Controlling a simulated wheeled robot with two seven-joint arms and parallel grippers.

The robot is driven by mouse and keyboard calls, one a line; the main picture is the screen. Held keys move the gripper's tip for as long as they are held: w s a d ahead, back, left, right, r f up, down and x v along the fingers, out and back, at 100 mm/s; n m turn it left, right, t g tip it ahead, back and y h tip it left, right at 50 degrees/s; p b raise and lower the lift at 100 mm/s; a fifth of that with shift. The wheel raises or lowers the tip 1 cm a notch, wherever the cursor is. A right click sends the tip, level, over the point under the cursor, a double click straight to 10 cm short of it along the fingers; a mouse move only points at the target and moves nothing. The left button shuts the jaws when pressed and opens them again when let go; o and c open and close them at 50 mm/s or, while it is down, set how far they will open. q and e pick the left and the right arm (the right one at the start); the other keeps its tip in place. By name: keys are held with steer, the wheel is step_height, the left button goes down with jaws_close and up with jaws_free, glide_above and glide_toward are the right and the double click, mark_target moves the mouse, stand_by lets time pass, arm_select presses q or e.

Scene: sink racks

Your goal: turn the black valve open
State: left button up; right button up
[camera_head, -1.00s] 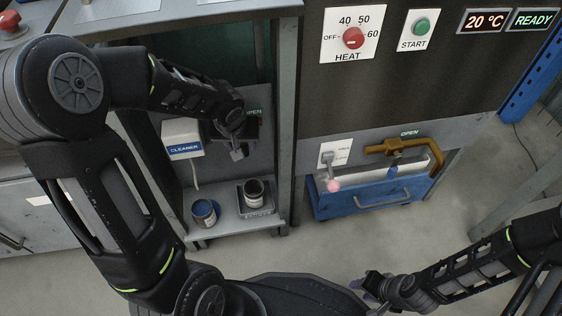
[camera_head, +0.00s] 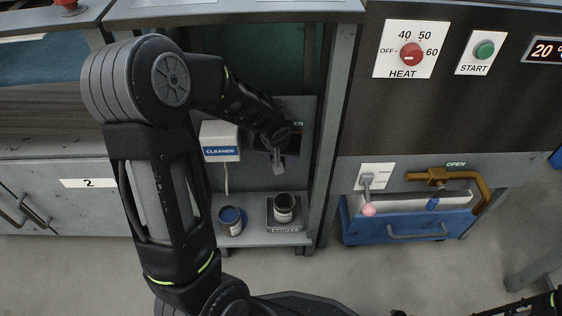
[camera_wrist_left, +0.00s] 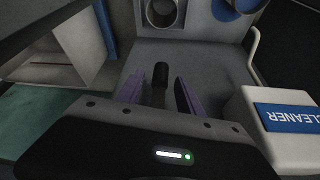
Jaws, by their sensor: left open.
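The black valve's handle (camera_wrist_left: 160,74) stands up between the two fingers of my left gripper (camera_wrist_left: 158,95) in the left wrist view. The fingers are open, one on each side of the handle, with a gap visible beside it. In the head view my left gripper (camera_head: 278,166) is at the back panel of the open bay, just right of the cleaner box. It and the arm cover most of the black valve (camera_head: 291,146) and part of the OPEN label above it. Only a sliver of my right arm shows at the bottom right, and its jaws cannot be made out.
The white cleaner box (camera_head: 220,139) is close to my left gripper. A blue-topped can (camera_head: 231,221) and a dark can (camera_head: 284,208) stand on the shelf below. The bay's right post (camera_head: 328,150) is nearby. A brass valve (camera_head: 440,177) is outside it on the right.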

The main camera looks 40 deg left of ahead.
arm_select(q)
steer(key=shift+x, duration=0.85)
steer(key=shift+c, duration=0.5)
jaws_close()
stand_by(0.3)
